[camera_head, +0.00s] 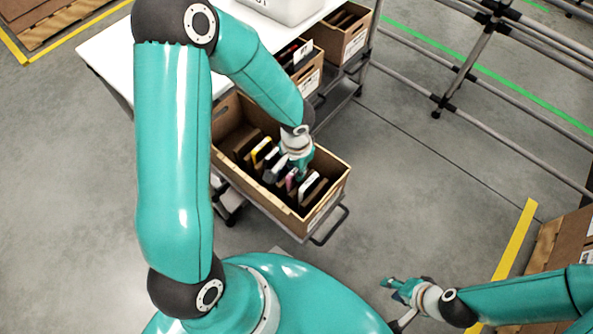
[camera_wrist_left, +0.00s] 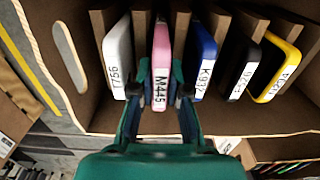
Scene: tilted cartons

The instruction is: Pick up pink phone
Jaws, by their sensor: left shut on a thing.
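The pink phone (camera_wrist_left: 161,55) stands on edge in a slot of the carton, with a white label reading M445. It also shows as a small pink patch in the head view (camera_head: 291,180). My left gripper (camera_wrist_left: 160,90) is shut on the pink phone, one finger on each side, and the phone is still among the carton's dividers. In the head view my left gripper (camera_head: 297,165) reaches down into the carton (camera_head: 331,190). My right gripper (camera_head: 392,284) is away at the lower right, over the floor; its finger gap is too small to judge.
A white phone (camera_wrist_left: 118,55) and a blue phone (camera_wrist_left: 203,55) stand close on either side. A black phone (camera_wrist_left: 244,70) and a yellow phone (camera_wrist_left: 279,70) stand further right.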

